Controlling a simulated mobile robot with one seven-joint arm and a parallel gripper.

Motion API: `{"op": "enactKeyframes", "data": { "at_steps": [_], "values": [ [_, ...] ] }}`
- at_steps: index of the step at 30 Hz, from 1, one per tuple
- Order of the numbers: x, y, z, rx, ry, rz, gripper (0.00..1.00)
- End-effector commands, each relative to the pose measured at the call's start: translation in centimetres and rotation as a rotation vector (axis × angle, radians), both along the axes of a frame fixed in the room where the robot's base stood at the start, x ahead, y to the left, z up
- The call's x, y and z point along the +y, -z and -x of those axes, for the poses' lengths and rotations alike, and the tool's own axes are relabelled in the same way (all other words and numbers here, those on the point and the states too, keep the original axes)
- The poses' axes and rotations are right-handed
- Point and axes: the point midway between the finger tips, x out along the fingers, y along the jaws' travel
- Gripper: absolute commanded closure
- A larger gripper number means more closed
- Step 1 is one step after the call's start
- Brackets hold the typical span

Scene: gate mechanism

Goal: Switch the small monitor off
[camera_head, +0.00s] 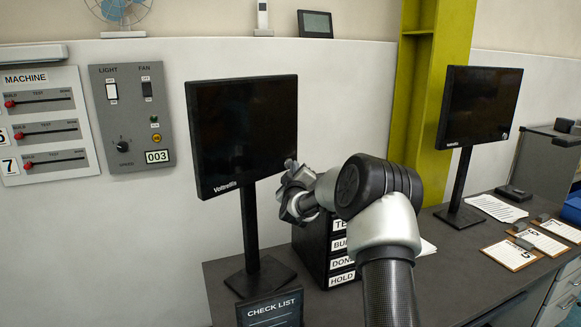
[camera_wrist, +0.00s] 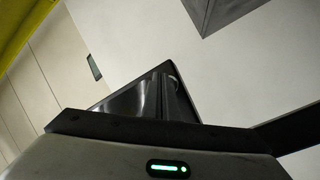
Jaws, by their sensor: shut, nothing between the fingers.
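Two dark-screened monitors stand on the desk. The left monitor (camera_head: 243,130) is nearer and looks larger; the right monitor (camera_head: 480,105) stands farther off, with a small round knob (camera_head: 505,136) at its lower right corner. Neither screen shows a lit picture. My gripper (camera_head: 290,190) is shut and empty at the left monitor's lower right corner, which it partly hides. I cannot tell whether it touches. In the wrist view, the closed fingers (camera_wrist: 160,95) lie against a dark corner shape, with a small round edge by their tips.
A black labelled drawer box (camera_head: 340,262) stands under my gripper. A light and fan panel (camera_head: 132,117) is on the wall at left. A yellow-green post (camera_head: 422,90) rises between the monitors. Clipboards (camera_head: 512,254) lie on the desk (camera_head: 440,285) at right. A small tablet (camera_head: 315,24) sits on the ledge.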

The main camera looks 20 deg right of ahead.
Motion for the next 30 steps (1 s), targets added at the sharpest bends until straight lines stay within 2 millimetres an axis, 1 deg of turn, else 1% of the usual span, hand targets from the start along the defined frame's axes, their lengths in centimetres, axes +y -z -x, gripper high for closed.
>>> {"op": "enactKeyframes", "data": {
  "at_steps": [4, 11, 14, 30],
  "values": [
    [-0.2, 0.1, 0.5, -0.001, -0.001, 0.0, 1.0],
    [-0.2, 0.0, 0.5, 0.0, 0.0, -0.001, 1.0],
    [-0.4, 0.1, 0.8, 0.0, 0.0, 0.001, 1.0],
    [-2.7, 0.1, 5.5, -0.001, 0.0, 0.0, 1.0]
  ]
}}
